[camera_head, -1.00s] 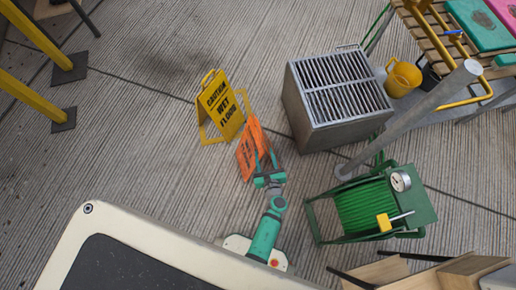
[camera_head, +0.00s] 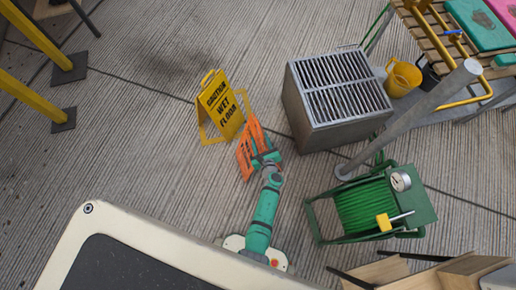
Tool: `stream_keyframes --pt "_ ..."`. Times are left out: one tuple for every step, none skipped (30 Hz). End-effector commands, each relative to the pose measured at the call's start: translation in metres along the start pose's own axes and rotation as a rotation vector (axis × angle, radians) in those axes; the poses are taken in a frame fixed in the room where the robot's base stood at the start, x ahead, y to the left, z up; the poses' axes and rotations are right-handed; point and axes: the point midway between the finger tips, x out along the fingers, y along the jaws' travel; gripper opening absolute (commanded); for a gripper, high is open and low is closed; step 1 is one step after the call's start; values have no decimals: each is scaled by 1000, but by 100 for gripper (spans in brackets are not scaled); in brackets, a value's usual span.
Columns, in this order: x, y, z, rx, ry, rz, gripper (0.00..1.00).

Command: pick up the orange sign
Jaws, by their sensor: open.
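The orange sign (camera_head: 245,156) stands on the decking in the middle of the picture, with dark marks on its face. Its right side is partly hidden by my gripper. My gripper (camera_head: 265,158) is at the end of the green arm, right at the sign's right side. The jaws are open. The fingertips overlap the sign in the picture, and I cannot tell whether they touch it.
A yellow wet-floor sign (camera_head: 222,110) stands just behind and left of the orange sign. A metal grated box (camera_head: 310,128) is to the right. A green hose reel (camera_head: 365,207) and a grey pole (camera_head: 410,118) are further right.

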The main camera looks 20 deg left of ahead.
Motion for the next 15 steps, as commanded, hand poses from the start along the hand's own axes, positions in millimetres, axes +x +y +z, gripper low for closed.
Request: stream_keyframes --pt "7 0 1 0 -1 1 44" --pt "9 0 1 0 -1 2 44" --pt "13 0 0 0 -1 2 44" --pt "14 0 1 0 -1 1 44" --pt "16 0 0 -1 0 1 44" --pt "17 0 0 0 1 1 44" --pt "18 0 0 1 1 0 44" --pt "18 0 0 1 1 0 44" --pt "18 0 0 1 1 0 44" --pt "18 0 0 1 1 0 44" --pt "18 0 0 1 1 0 44" --pt "18 0 0 1 1 0 44" --pt "18 0 0 1 1 0 44" --pt "18 0 0 1 1 0 41" --pt "18 0 0 1 1 0 32"
